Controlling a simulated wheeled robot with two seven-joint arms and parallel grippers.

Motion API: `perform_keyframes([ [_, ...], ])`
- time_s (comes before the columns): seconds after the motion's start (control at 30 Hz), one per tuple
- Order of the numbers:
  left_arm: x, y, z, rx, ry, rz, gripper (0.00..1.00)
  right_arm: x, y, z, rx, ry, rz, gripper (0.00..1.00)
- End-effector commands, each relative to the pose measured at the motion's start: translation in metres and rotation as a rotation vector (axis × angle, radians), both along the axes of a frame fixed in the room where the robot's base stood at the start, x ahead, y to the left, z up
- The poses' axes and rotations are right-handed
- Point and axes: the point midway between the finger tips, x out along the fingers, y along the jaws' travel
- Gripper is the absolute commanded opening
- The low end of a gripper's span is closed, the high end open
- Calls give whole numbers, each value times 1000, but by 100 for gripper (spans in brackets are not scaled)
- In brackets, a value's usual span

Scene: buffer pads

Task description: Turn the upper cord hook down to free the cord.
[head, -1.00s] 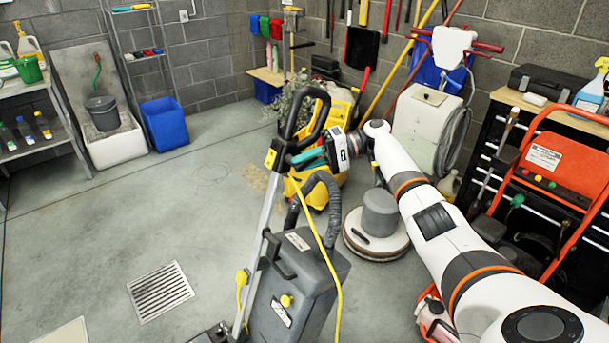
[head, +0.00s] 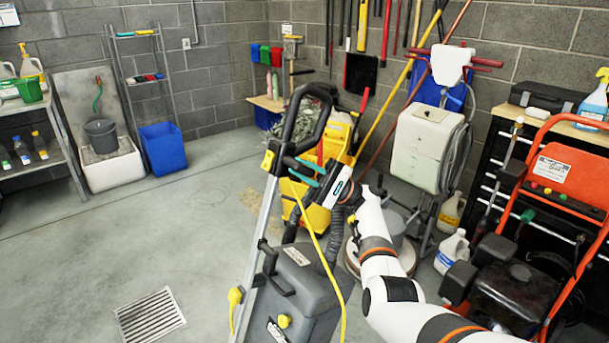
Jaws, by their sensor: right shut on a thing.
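A grey floor machine (head: 305,290) stands in the middle, with a tilted silver pole and a black loop handle (head: 318,112). A yellow cord (head: 318,240) hangs from just below the loop in a long bow down past the machine's body. My right gripper (head: 291,170) comes in from the right and is at the pole there. Its teal fingers are shut on the upper cord hook, which they mostly hide. The gripper body slopes down to the right. The cord's top passes right beside the fingertips. My left gripper is not in view.
A yellow mop bucket (head: 318,218) stands close behind my right gripper. An orange-framed machine (head: 570,175) and white jugs (head: 451,250) are at the right. A floor drain (head: 150,315) lies at the lower left. The floor on the left is clear.

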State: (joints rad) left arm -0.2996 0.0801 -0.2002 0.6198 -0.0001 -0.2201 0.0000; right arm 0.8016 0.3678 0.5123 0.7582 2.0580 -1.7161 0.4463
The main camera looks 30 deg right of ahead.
Motion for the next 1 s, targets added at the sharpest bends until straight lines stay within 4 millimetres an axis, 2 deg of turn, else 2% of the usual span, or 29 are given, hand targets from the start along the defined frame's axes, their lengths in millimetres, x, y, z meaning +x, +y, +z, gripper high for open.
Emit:
perform_keyframes([
  [0.4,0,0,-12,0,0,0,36,0,3,-4,197,16,-2,0],
  [0.97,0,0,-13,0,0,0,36,0,3,-3,225,19,-1,0],
  [1.0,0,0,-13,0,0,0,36,0,3,-3,224,19,-1,23],
])
